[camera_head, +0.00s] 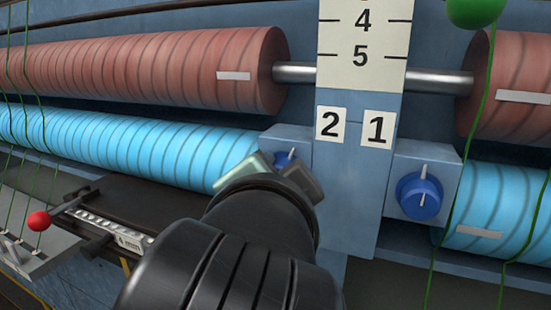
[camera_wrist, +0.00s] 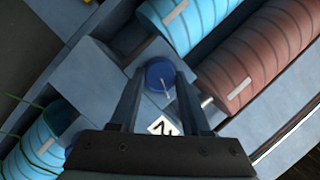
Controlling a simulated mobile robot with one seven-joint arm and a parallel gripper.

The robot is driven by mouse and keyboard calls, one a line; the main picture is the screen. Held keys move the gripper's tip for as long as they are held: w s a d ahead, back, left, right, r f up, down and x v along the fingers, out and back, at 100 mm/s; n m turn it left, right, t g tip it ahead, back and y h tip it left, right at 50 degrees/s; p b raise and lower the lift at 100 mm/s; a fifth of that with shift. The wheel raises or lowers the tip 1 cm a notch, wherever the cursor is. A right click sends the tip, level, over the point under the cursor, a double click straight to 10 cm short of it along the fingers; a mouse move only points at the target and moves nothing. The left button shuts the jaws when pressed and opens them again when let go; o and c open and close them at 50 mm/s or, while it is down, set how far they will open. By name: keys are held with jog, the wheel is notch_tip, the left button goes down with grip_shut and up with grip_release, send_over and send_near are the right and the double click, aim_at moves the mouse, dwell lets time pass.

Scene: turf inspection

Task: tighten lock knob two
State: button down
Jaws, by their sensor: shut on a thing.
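Lock knob two (camera_head: 285,158) is a blue dial with a white pointer line on a grey-blue block, left of the number 2 label (camera_head: 330,124). In the head view my gripper (camera_head: 270,172) covers most of it. In the wrist view the blue knob (camera_wrist: 158,72) sits between the fingertips of my gripper (camera_wrist: 160,80), which is shut on it. The 2 label (camera_wrist: 163,127) shows between the fingers. Knob one (camera_head: 419,196), also blue with a near-vertical white pointer, sits on the right block beside the number 1 label (camera_head: 377,129).
A numbered scale plate (camera_head: 362,45) stands above the labels. Red-brown rollers (camera_head: 150,70) and light blue rollers (camera_head: 120,140) run to both sides. A dark ledge (camera_head: 130,200) lies at left.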

jog(key=shift+a+n+g+h+p, duration=0.1)
jog(key=shift+n+g+h+p, duration=0.65)
jog(key=shift+n+p, duration=0.7)
jog(key=shift+c, duration=1.8)
grip_release()
jog(key=shift+w, duration=0.1)
